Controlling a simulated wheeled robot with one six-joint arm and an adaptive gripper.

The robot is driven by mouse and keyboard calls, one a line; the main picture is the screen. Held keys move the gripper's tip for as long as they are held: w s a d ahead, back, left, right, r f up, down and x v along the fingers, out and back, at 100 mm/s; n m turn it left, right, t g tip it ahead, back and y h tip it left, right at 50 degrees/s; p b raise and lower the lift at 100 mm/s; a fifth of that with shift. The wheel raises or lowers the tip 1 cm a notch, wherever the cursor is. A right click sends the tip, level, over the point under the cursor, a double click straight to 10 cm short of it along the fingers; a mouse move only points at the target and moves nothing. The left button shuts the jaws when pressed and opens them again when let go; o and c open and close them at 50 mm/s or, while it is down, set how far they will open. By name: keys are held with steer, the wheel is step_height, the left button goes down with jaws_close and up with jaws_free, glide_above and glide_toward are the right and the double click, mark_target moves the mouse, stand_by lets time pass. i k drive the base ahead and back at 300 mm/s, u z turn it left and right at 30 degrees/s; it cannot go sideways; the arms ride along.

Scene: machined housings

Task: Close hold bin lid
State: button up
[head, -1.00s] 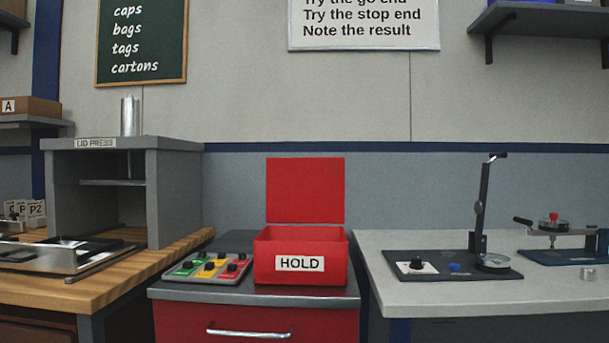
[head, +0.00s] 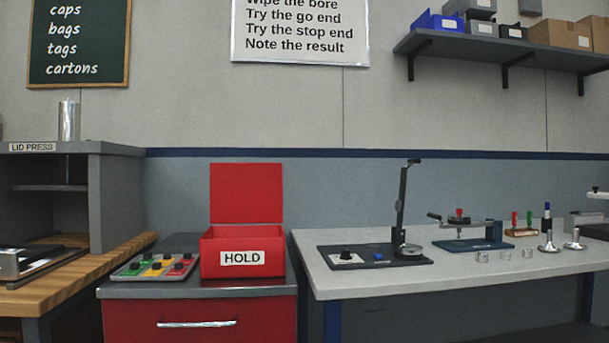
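The red hold bin (head: 215,264) stands on a grey-topped red cabinet, with a white HOLD label on its front. Its red lid (head: 246,193) is open and stands upright at the back of the bin. The inside of the bin is mostly hidden by its front wall. My gripper is not in view.
The lid press (head: 108,200) stands further left. A light bench (head: 440,283) at right holds a gauge stand (head: 401,220) and several small metal parts.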

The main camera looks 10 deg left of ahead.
mark_target(241, 192)
steer(key=z, duration=0.8)
steer(key=i, duration=1.25)
steer(key=u, duration=2.2)
